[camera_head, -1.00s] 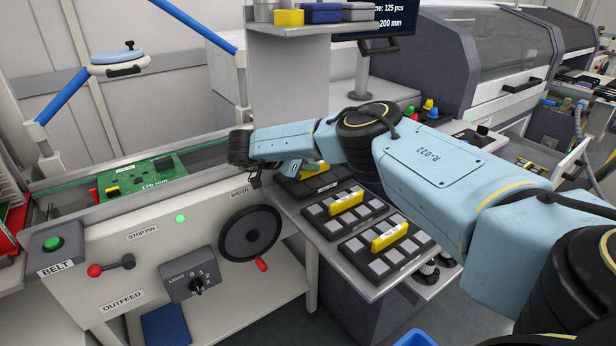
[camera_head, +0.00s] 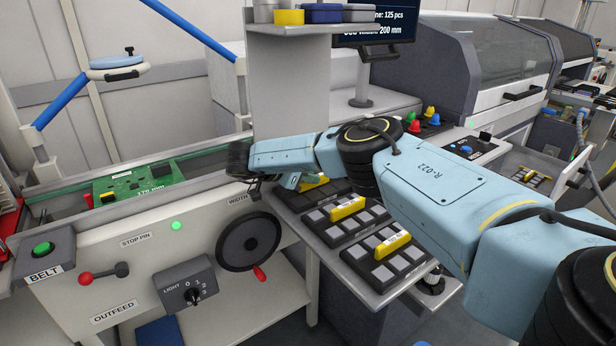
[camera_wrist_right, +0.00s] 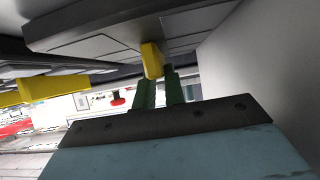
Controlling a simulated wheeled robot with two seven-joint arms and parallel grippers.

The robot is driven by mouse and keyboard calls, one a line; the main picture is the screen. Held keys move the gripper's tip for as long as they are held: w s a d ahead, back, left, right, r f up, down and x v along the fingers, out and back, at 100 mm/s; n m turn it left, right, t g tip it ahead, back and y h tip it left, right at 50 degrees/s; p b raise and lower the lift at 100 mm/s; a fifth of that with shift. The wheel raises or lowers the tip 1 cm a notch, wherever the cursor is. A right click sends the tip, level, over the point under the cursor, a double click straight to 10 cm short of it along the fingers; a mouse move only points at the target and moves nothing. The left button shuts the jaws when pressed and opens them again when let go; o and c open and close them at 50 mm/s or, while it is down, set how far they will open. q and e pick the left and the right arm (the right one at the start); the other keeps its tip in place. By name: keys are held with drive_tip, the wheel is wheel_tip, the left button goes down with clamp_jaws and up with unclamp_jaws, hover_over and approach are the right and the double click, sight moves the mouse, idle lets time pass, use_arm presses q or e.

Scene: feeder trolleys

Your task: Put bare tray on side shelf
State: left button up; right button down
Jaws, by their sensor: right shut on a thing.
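Three dark trays with grey pads lie in a row on a grey side shelf (camera_head: 372,303) in the head view. Each has a yellow handle. The far tray (camera_head: 328,191) is partly hidden by my right arm. The middle tray (camera_head: 331,233) and near tray (camera_head: 386,266) have labelled handles. My right gripper (camera_wrist_right: 160,85) is shut on the far tray's yellow handle (camera_wrist_right: 152,60), which shows between and beyond its green fingers in the wrist view. I cannot tell whether this tray is clear of the shelf. My left gripper is out of view.
A conveyor with a green board (camera_head: 138,184) and a black handwheel (camera_head: 248,241) stand left of the trays. A grey upright panel (camera_head: 300,90) carrying a shelf of small bins (camera_head: 345,12) rises behind them. A control panel (camera_head: 470,148) is at right.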

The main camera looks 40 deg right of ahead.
drive_tip(key=c, duration=1.5)
unclamp_jaws()
